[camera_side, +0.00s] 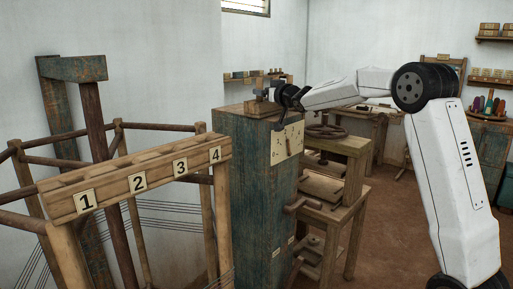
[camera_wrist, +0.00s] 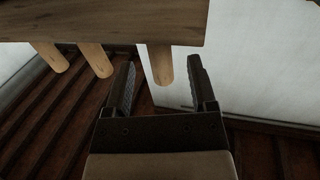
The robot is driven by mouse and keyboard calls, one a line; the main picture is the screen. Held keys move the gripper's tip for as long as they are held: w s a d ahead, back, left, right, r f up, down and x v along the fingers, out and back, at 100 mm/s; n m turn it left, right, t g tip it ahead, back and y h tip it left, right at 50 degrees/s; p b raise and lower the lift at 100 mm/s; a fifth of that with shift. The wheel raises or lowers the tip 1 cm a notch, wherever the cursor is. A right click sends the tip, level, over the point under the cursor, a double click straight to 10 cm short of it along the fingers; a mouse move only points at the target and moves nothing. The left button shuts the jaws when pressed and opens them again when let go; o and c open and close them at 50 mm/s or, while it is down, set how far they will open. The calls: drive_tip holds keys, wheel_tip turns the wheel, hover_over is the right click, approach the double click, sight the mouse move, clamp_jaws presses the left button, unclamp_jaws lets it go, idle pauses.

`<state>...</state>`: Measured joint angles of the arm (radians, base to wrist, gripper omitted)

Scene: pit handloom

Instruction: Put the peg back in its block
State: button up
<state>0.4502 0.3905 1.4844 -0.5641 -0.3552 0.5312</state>
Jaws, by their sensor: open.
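In the wrist view, a brown wooden block (camera_wrist: 105,20) spans the top of the picture. Three pale round pegs stick out from its lower edge: a left peg (camera_wrist: 50,58), a middle peg (camera_wrist: 97,62) and a right peg (camera_wrist: 160,64). My gripper (camera_wrist: 162,76) is open, with its two dark fingers on either side of the right peg's end. Both fingers look apart from that peg. In the side view, my gripper (camera_side: 271,93) is over the top of the blue cabinet, by small wooden parts too small to make out.
A worn blue cabinet (camera_side: 240,170) with a dial plate (camera_side: 287,144) stands below my gripper. A slotted wooden beam (camera_side: 110,190) numbered 1 to 4 is at the front left. A wooden bench with a handwheel (camera_side: 327,131) stands behind. Open floor (camera_side: 385,235) lies right of it.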

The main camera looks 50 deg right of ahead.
drive_tip(key=shift+a+r+v, duration=0.15)
drive_tip(key=shift+r+v, duration=0.05)
drive_tip(key=shift+v, duration=0.9)
drive_tip(key=shift+a+r+v, duration=0.15)
drive_tip(key=shift+r+v, duration=0.05)
drive_tip(key=shift+v, duration=0.95)
drive_tip(key=shift+w, duration=0.1)
drive_tip(key=s+a+f+g+y, duration=0.1)
drive_tip(key=s+a+f+g, duration=0.3)
drive_tip(key=a+f, duration=0.45)
drive_tip(key=s+a+f+g+y, duration=0.1)
drive_tip(key=s+a+f+g, duration=0.3)
drive_tip(key=f, duration=0.8)
drive_tip(key=s+a+f+n+g+y, duration=0.1)
drive_tip(key=s+a+f+g, duration=0.1)
drive_tip(key=s, duration=0.4)
drive_tip(key=s+a+f+n+g, duration=0.1)
drive_tip(key=s+a+f+g, duration=0.1)
drive_tip(key=s+a+f, duration=0.3)
drive_tip(key=s+a+f+n+g+y, duration=0.1)
drive_tip(key=s+a+f, duration=0.3)
drive_tip(key=s, duration=0.5)
wheel_tip(320, 180, down, 3)
drive_tip(key=shift+s+a+r+g+y, duration=0.15)
drive_tip(key=shift+g+y, duration=0.15)
drive_tip(key=shift+g, duration=0.6)
